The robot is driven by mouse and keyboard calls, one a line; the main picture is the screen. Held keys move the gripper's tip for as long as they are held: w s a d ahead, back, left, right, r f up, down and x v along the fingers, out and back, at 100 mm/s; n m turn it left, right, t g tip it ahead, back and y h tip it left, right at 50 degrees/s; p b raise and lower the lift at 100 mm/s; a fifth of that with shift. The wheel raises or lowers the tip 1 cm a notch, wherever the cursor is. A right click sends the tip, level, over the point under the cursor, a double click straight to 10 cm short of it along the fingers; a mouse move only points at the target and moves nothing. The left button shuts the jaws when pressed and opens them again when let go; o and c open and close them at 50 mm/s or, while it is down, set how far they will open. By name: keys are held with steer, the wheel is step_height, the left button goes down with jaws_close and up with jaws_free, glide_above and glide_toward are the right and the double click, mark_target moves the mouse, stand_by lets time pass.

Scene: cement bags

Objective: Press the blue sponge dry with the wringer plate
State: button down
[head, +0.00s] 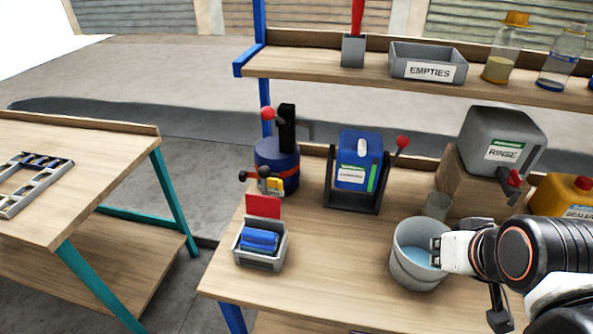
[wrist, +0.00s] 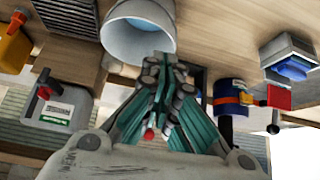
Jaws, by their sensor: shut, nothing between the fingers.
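Blue spongy-looking blocks (head: 259,241) lie in a small grey tray (head: 262,264) at the front left of the bench; they also show at the right of the wrist view (wrist: 293,68). I take these as the sponge, but cannot be sure. A grey bucket (head: 416,274) with blue liquid stands at the bench's front right. My gripper (head: 443,252) is at the bucket's right side, over its rim in the head view. In the wrist view its fingers (wrist: 163,68) are together and empty beside the bucket (wrist: 139,35). I cannot identify a wringer plate for certain.
A red panel (head: 263,206) stands behind the tray. A blue drum device (head: 277,167), a blue lever box (head: 355,172), a clear cup (head: 437,206) and the RINSE can (head: 502,139) line the back. A yellow container (head: 566,199) is right. Bench between tray and bucket is clear.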

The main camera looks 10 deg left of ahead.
mark_target(265, 192)
steer(key=w+a+f+m+g+y, duration=0.1)
steer(key=w+a+m+y, duration=0.3)
steer(key=w+a+y, duration=0.4)
steer(key=w+a+f+m+g+y, duration=0.1)
steer(key=w+a+f+m+y, duration=0.2)
steer(key=w+a+m+y, duration=0.2)
steer(key=w+a+y, duration=0.3)
steer(key=w+a, duration=0.3)
steer(key=w, duration=0.3)
steer(key=shift+w+a+f+g, duration=0.2)
steer(key=shift+w+f+g, duration=0.05)
steer(key=shift+f+g, duration=0.1)
steer(key=a+b, duration=0.2)
steer(key=a, duration=0.9)
steer(key=shift+a+r+b, duration=0.3)
steer(key=shift+a+r, duration=0.05)
